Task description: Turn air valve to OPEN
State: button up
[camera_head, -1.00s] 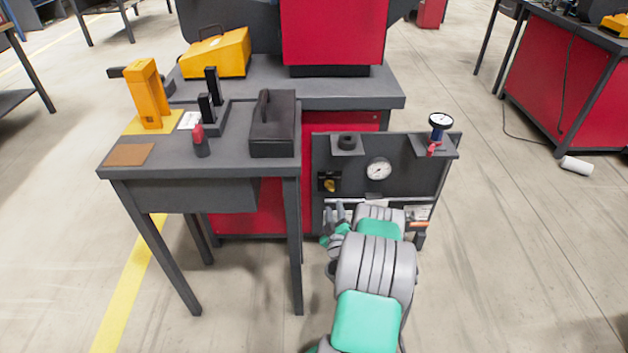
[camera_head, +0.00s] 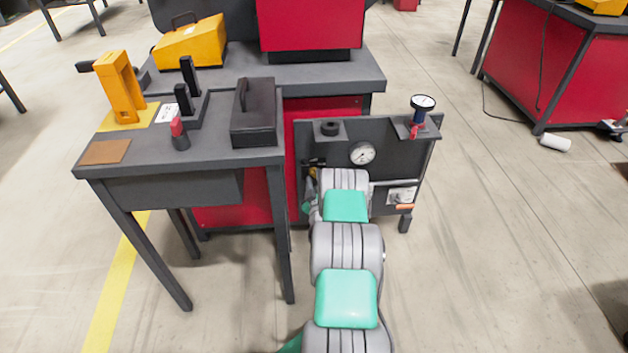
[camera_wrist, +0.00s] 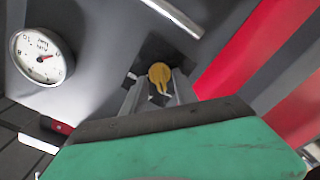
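The air valve is a small yellow knob (camera_wrist: 160,73) on a dark square mount on the grey panel. In the head view its yellow part (camera_head: 312,172) is mostly hidden behind my gripper and arm. My gripper (camera_wrist: 158,88) is at the valve, with its two fingers apart, one on each side of the knob in the wrist view. I cannot tell whether the fingers touch it. The knob's narrow tip points toward the gripper in the wrist view. No OPEN mark is readable.
A round white pressure gauge (camera_head: 362,154) sits right of the valve, and left of it in the wrist view (camera_wrist: 40,57). The dark table (camera_head: 170,185) stands close on the left.

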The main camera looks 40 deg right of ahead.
jog(key=shift+c, duration=0.5)
grip_shut()
jog(key=shift+a, duration=0.15)
